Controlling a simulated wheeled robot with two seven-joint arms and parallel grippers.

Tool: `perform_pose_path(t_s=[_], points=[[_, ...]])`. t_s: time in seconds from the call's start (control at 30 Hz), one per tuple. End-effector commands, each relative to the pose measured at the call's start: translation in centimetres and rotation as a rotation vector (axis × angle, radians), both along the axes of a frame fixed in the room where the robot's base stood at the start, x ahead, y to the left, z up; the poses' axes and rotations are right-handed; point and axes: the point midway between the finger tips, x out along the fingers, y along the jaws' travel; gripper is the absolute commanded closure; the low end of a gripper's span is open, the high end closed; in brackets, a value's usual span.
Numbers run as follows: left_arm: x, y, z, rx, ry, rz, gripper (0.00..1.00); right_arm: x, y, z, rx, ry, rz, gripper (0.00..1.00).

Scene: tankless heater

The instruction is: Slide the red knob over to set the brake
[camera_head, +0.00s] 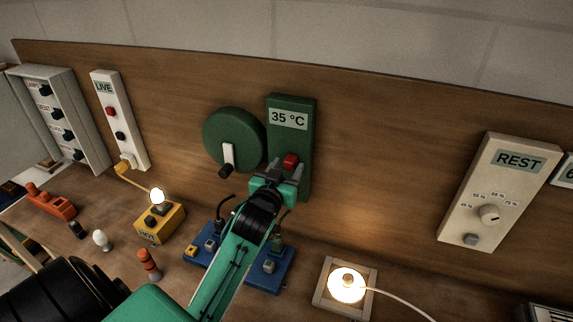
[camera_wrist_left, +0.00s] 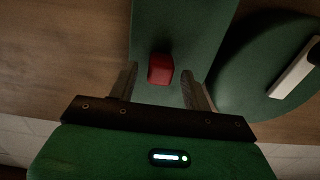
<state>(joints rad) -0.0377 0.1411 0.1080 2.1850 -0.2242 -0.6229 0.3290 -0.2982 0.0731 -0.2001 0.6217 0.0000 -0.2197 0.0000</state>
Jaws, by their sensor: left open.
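The red knob (camera_head: 290,161) sits on the front of a green upright panel (camera_head: 306,122) whose display reads 35 °C. In the left wrist view the red knob (camera_wrist_left: 160,68) lies between the two open fingers, with a gap on each side. My left gripper (camera_head: 281,172) is open, just below the knob in the head view, and partly covers the panel's lower part. In the left wrist view my left gripper (camera_wrist_left: 161,85) holds nothing and its fingers point at the green panel (camera_wrist_left: 190,22). My right gripper does not show.
A green wheel (camera_head: 232,135) with a white crank arm (camera_head: 228,155) stands close left of the panel. A blue base (camera_head: 272,276) lies below my left arm. A lit lamp (camera_head: 347,284) stands right. A REST dial panel (camera_head: 503,190) is on the wall far right, with bare wood between.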

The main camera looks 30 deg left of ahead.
Motion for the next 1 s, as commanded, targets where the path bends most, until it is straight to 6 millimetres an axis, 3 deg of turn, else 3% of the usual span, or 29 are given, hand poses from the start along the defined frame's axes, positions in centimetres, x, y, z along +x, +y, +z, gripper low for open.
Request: perform_pose_path(t_s=[0.3, 0.53, 0.57, 0.73, 1.0], points=[[0.2, 0.1, 0.0, 0.001, 0.0, 0.0, 0.53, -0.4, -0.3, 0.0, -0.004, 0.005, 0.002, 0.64], [0.2, 0.0, 0.0, 0.001, 0.0, 0.0, 0.98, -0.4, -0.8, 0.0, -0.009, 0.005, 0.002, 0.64], [0.2, 0.0, 0.0, 0.001, 0.0, 0.0, 1.0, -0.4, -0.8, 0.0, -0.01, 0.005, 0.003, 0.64], [0.1, 0.4, 0.0, 0.002, 0.0, 0.001, 1.0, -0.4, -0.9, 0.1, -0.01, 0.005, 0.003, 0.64], [-0.6, 3.5, 0.1, 0.002, 0.0, 0.002, 1.0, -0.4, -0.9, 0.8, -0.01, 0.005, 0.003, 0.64]])
